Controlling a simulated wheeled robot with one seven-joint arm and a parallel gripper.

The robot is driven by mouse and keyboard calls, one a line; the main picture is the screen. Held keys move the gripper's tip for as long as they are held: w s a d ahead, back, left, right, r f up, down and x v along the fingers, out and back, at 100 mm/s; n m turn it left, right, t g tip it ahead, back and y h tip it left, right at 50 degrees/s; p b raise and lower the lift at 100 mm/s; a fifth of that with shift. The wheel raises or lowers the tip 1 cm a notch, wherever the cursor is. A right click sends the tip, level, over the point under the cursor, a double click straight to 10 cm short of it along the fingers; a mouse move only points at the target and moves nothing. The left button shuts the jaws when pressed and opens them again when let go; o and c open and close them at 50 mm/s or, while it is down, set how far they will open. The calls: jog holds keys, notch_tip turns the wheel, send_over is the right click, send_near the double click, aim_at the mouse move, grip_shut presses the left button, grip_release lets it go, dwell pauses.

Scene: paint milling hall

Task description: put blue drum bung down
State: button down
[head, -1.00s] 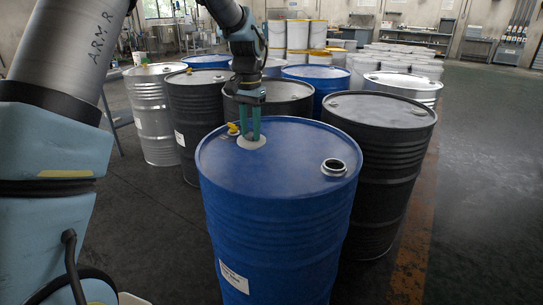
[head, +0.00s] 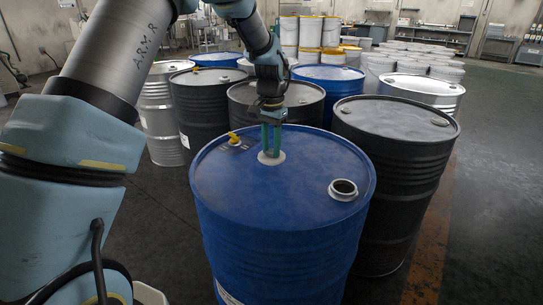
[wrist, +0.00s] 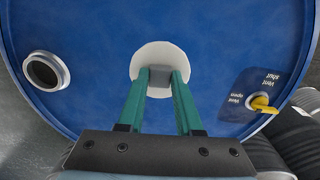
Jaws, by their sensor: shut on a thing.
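The blue drum (head: 281,220) stands upright before me, its open bung hole (head: 343,189) at the right of the lid. In the wrist view the hole (wrist: 46,71) is at the left. The bung is a pale round disc (head: 272,158) with a grey block on top; it also shows in the wrist view (wrist: 143,53). My gripper (head: 271,150) points down, its green fingers (wrist: 158,78) shut on the grey block. The bung is over the lid, left of the hole and apart from it. I cannot tell whether it touches the lid.
A yellow vent lever (head: 234,138) is on the lid's far left, near my gripper. Dark drums (head: 395,121) stand close behind and to the right. White and yellow pails (head: 310,32) are farther back. Open floor lies to the right.

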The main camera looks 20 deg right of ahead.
aim_at(271, 152)
jog(key=shift+f+p, duration=0.45)
jog(key=shift+f, duration=1.4)
jog(key=shift+f, duration=0.1)
jog(key=shift+f, duration=0.1)
jog(key=c, duration=0.6)
grip_release()
